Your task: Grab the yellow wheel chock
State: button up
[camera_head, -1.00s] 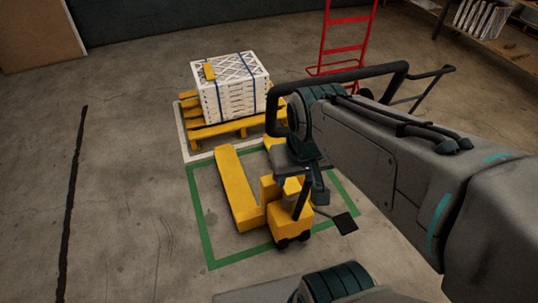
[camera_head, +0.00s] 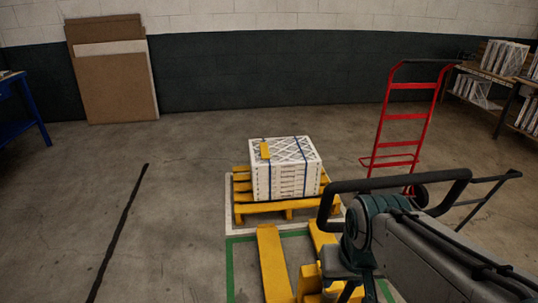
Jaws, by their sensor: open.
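A small yellow block (camera_head: 265,150), which looks like the wheel chock, lies on top of a strapped stack of white boxed filters (camera_head: 290,178), near its left back side. The stack sits on a yellow pallet (camera_head: 262,208). My gripper (camera_head: 362,294) is at the bottom edge of the view, partly cut off, with its dark fingers apart and nothing seen between them. It appears in front of the yellow pallet jack, nearer to me than the stack and well apart from the block.
A yellow pallet jack (camera_head: 272,262) stands before the pallet, inside a green floor outline (camera_head: 230,270). A red hand truck (camera_head: 408,115) stands at right. Brown boards (camera_head: 105,80) lean on the back wall. The floor at left is clear.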

aim_at(264, 150)
jog(key=u, duration=0.75)
jog(key=k, duration=1.05)
jog(key=u, duration=0.95)
jog(key=i, duration=2)
jog(key=z, duration=0.4)
jog(key=i, duration=1.85)
jog(key=z, duration=0.4)
jog(key=i, duration=1.65)
jog(key=z, duration=0.65)
jog(key=i, duration=1.5)
jog(key=z, duration=1.75)
jog(key=i, duration=0.9)
jog(key=z, duration=0.8)
